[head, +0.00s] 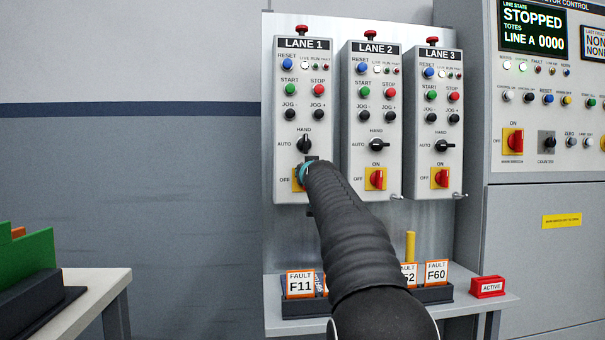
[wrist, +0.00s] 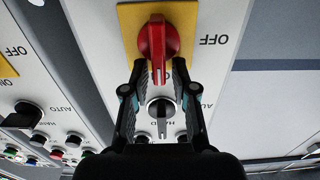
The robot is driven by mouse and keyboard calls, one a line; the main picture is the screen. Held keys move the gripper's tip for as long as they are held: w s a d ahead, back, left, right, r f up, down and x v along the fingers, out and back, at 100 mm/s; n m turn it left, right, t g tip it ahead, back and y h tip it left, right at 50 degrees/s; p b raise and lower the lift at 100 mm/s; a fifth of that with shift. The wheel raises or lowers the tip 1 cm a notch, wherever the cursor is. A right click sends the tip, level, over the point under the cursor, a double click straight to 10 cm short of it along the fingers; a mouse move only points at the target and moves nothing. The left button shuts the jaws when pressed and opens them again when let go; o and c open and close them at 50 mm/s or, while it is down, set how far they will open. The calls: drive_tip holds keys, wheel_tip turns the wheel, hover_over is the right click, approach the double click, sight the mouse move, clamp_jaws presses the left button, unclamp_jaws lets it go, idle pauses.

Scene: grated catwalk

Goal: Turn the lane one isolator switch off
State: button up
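The lane one isolator switch has a red handle (wrist: 158,40) on a yellow plate (wrist: 188,20). The wrist picture is upside down, with the OFF label to the right of the plate. The handle stands roughly upright; its ON label is not visible. In the head view the switch's yellow plate (head: 297,184) on the LANE 1 box (head: 280,120) is mostly covered by my arm. My gripper (wrist: 158,68) is open, its fingertips to either side of the handle's near end. I cannot tell whether they touch it. In the head view my gripper (head: 308,170) is largely hidden.
The black HAND/AUTO selector (wrist: 160,108) sits between my fingers. LANE 2 (head: 350,130) and LANE 3 (head: 422,130) boxes stand to the right with similar switches. A shelf (head: 490,302) with fault tags is below. A table (head: 85,300) stands at left. The wall left of the panel is clear.

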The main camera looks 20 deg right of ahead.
sight(295, 179)
clamp_jaws()
drive_tip(key=shift+a+f, duration=0.1)
drive_tip(key=shift+a, duration=0.05)
drive_tip(key=n, duration=0.4)
drive_tip(key=a+n, duration=0.1)
drive_tip(key=n, duration=0.4)
drive_tip(key=a+f+n+p, duration=0.1)
drive_tip(key=n, duration=0.3)
drive_tip(key=shift+w+a+n, duration=0.1)
drive_tip(key=shift+w+n, duration=0.25)
drive_tip(key=shift+n, duration=0.05)
drive_tip(key=shift+f+n+p, duration=0.3)
drive_tip(key=shift+n+p, duration=0.2)
drive_tip(key=shift+n, duration=0.55)
drive_tip(key=shift+f+n+p, duration=0.25)
drive_tip(key=shift+n+p, duration=0.25)
drive_tip(key=shift+n, duration=0.55)
